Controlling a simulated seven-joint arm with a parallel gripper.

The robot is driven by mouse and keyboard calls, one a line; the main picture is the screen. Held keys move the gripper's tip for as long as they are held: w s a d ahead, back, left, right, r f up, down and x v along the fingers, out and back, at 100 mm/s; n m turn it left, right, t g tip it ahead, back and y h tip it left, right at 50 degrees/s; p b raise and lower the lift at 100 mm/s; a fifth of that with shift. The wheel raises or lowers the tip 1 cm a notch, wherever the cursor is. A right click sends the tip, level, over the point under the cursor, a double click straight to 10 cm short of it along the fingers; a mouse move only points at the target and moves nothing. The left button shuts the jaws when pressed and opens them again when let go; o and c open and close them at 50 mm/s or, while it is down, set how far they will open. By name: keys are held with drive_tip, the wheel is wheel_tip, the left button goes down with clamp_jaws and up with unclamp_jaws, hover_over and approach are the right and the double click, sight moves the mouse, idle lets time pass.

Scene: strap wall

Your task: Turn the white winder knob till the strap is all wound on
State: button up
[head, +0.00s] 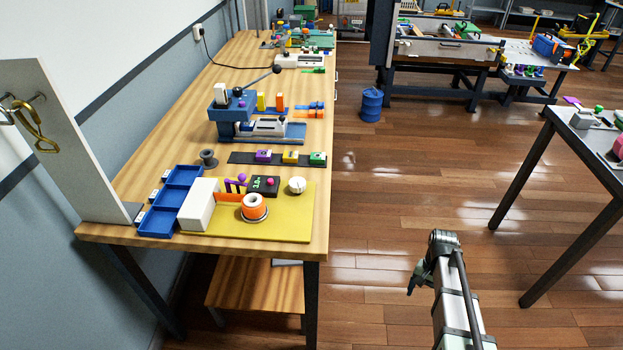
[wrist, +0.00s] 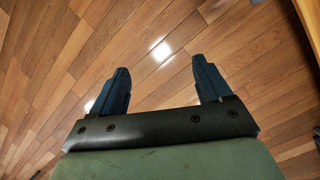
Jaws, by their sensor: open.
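A yellow board (head: 295,222) lies at the near end of the wooden workbench. A round white knob (head: 297,185) sits near the board's back right corner. An orange strap (head: 230,197) runs from a white box (head: 199,204) to an orange reel with a white top (head: 254,207). How much strap is wound on is too small to tell. My gripper (head: 413,282) is off the bench to the right, over the floor and well apart from the knob. In the wrist view my gripper (wrist: 161,75) is open and empty, with only floor between its fingers.
A black block with a pink knob (head: 270,182) and purple pegs (head: 236,182) stand behind the reel. Blue trays (head: 172,203) lie left of the box. A dark strip with coloured blocks (head: 277,158) lies behind. Another table (head: 577,118) stands right; floor between is clear.

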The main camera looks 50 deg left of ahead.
drive_tip(key=a+r+t, duration=0.1)
drive_tip(key=a+r, duration=1)
drive_tip(key=a, duration=0.4)
drive_tip(key=s+a+r, duration=0.3)
drive_tip(key=a+r, duration=0.3)
drive_tip(key=r, duration=0.1)
drive_tip(key=s+a+r+n, duration=0.1)
drive_tip(key=s+a+r, duration=0.2)
drive_tip(key=a+r, duration=0.3)
drive_tip(key=s+a+r+n+t+y, duration=0.1)
drive_tip(key=s+a+r, duration=0.2)
drive_tip(key=a+r, duration=0.4)
drive_tip(key=shift+a+r, duration=0.1)
drive_tip(key=shift+r, duration=0.7)
wheel_tip(320, 180, up, 10)
hover_over(297, 183)
drive_tip(key=shift+t+y, duration=0.3)
drive_tip(key=shift+y, duration=0.1)
wheel_tip(297, 183, down, 13)
drive_tip(key=shift+f, duration=0.1)
drive_tip(key=shift+c, duration=0.3)
drive_tip(key=c, duration=1)
drive_tip(key=shift+n, duration=0.4)
